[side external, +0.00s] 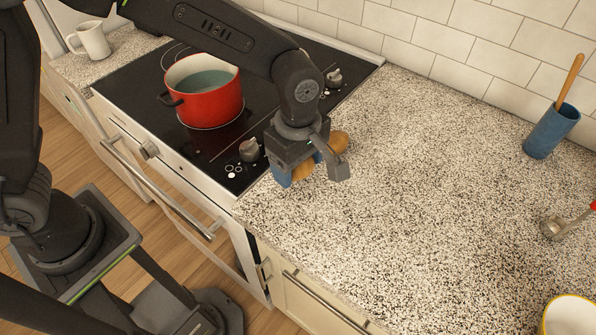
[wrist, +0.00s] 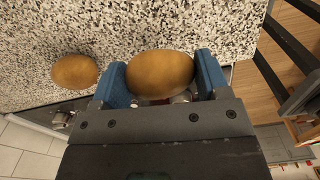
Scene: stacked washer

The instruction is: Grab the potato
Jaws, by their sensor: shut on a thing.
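My gripper (side external: 309,172) is over the speckled counter, close to the stove's right edge. It is shut on a brown potato (side external: 303,169), which is partly hidden behind the gripper in the side view. In the wrist view the held potato (wrist: 160,72) lies crosswise between the two blue finger pads of my gripper (wrist: 162,80). I cannot tell whether it touches the counter. A second brown potato (side external: 339,141) is just behind the gripper, and in the wrist view this second potato (wrist: 75,71) lies to the left, apart from the fingers.
A red pot (side external: 208,100) stands on the black stove (side external: 130,88) to the left. A blue holder (side external: 551,131) with a wooden handle, a ladle (side external: 553,228) and a yellow-rimmed bowl (side external: 572,318) are at the right. A white mug (side external: 91,40) is far left. The middle counter (side external: 420,190) is clear.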

